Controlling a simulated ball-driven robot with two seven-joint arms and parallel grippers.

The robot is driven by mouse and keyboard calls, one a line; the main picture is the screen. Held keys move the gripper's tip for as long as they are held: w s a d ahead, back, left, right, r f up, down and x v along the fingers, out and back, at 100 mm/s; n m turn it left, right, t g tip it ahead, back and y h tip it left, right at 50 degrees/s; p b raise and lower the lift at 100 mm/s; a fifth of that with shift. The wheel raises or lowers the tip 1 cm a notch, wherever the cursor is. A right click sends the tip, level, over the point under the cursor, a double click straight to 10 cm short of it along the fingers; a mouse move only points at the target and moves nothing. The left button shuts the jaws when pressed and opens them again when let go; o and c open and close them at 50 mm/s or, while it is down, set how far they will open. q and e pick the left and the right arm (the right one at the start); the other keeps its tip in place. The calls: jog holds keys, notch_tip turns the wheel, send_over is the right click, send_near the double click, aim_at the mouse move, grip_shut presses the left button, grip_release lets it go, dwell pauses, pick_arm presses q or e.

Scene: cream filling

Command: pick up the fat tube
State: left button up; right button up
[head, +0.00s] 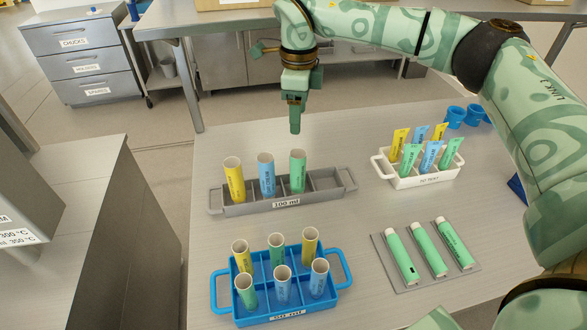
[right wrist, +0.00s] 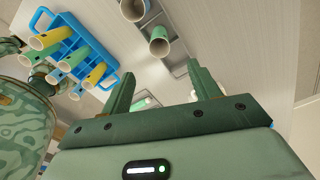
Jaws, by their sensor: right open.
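A grey rack (head: 325,198) labelled 100 ml holds three upright, open-topped fat tubes: yellow (head: 234,180), blue (head: 266,176) and green (head: 297,173). Its right-hand slots are empty. My right gripper (head: 295,128) points down, behind and above the green tube, apart from it. In the right wrist view its two fingers (right wrist: 163,85) are spread with nothing between them. The green tube (right wrist: 158,46) and part of the blue tube (right wrist: 133,9) show beyond the fingers there. My left gripper is not seen.
A blue rack (head: 338,271) with several thinner tubes stands in front. A white rack (head: 385,165) holds several filled tubes at right. Three green tubes lie on a grey mat (head: 390,266). Blue cups (head: 455,117) stand at the back right. The table left of the white rack is clear.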

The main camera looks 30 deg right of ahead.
aim_at(298, 153)
notch_tip(298, 153, down, 8)
jog(key=shift+f+b, duration=0.1)
jog(key=shift+b, duration=0.65)
notch_tip(298, 153, down, 6)
jog(key=shift+s+f+b, duration=0.1)
jog(key=shift+f+b, duration=0.15)
jog(key=shift+b, duration=0.45)
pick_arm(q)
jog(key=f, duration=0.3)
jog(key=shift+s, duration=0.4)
pick_arm(e)
jog(key=shift+r, duration=0.1)
jog(key=c, duration=1)
